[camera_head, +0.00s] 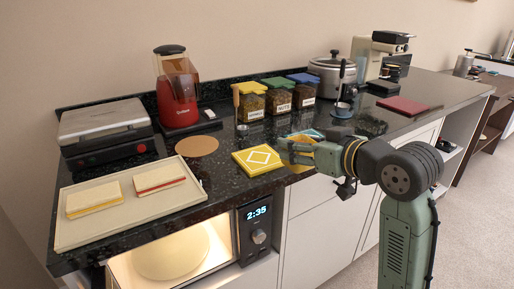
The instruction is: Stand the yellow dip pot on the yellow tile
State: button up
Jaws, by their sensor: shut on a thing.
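The yellow tile (257,160) with a white diamond outline lies flat near the front edge of the dark counter. Nothing stands on it. My gripper (291,151) is just right of the tile, reaching in from the right. It is shut on the yellow dip pot (298,167), which shows only in part around the fingers. The fingers hide most of the pot, and I cannot tell how far it is above the counter.
A blue tile (311,134) lies partly hidden behind my gripper. A round cork mat (197,146) and a tray (75,229) with two sandwiches lie to the left. Labelled jars (279,100) and a red blender (177,90) stand behind. A lit microwave (259,236) is below the counter.

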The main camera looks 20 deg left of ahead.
jog(key=r+p+x, duration=0.1)
jog(key=x, duration=0.3)
jog(key=a+p+x, duration=0.1)
jog(key=x, duration=0.4)
jog(key=r+p+x, duration=0.1)
jog(key=x, duration=0.4)
jog(key=shift+s+a+r, duration=0.35)
jog(key=shift+a, duration=0.05)
jog(key=shift+f+p, duration=0.7)
jog(key=shift+f, duration=1.1)
jog(key=shift+f, duration=0.15)
jog(key=o, duration=1.3)
